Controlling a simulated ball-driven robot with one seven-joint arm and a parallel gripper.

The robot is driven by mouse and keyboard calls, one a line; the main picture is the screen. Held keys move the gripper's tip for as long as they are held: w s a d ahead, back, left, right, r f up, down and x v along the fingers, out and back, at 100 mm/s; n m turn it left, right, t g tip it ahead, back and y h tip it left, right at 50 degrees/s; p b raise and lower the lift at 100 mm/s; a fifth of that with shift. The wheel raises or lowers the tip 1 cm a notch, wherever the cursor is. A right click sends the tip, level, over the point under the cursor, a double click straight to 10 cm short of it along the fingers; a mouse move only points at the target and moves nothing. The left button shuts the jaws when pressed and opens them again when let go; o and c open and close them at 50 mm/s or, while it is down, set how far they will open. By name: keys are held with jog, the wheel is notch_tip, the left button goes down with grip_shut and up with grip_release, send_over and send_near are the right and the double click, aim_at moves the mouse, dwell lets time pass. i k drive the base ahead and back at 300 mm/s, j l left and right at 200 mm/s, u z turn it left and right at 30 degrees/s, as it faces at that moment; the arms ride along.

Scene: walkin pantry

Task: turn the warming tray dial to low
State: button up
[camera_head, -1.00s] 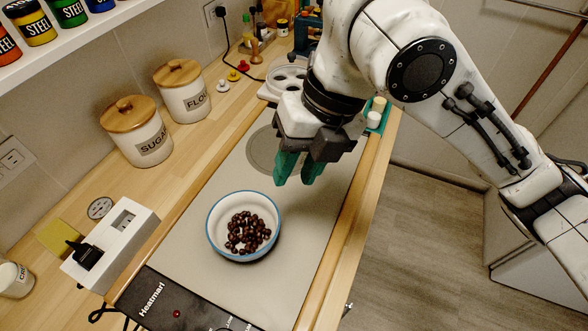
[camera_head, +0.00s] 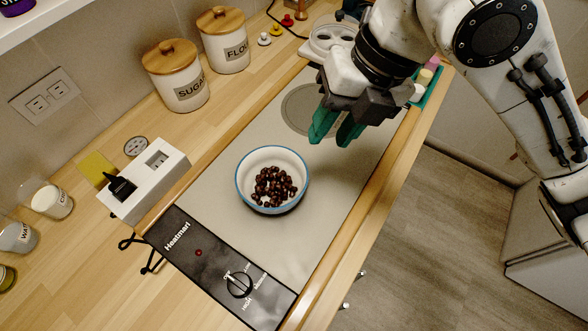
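The warming tray (camera_head: 312,232) is a long grey plate with a black control strip at its near end. OFF and HIGH are readable around the dial; the other marks are small, and I cannot tell for certain which mark the dial points to. My gripper (camera_head: 330,140) has green fingers with a gap between them and nothing held. It hangs above the far half of the tray, beyond the bowl and well away from the dial.
A blue-rimmed white bowl (camera_head: 241,186) of dark brown beans stands mid-tray, between my gripper and the dial. A white socket box (camera_head: 143,186) with a black plug sits left of the strip. Sugar (camera_head: 177,77) and flour (camera_head: 223,42) jars stand behind. Floor lies to the right.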

aim_at(240, 284)
jog(key=u, duration=0.85)
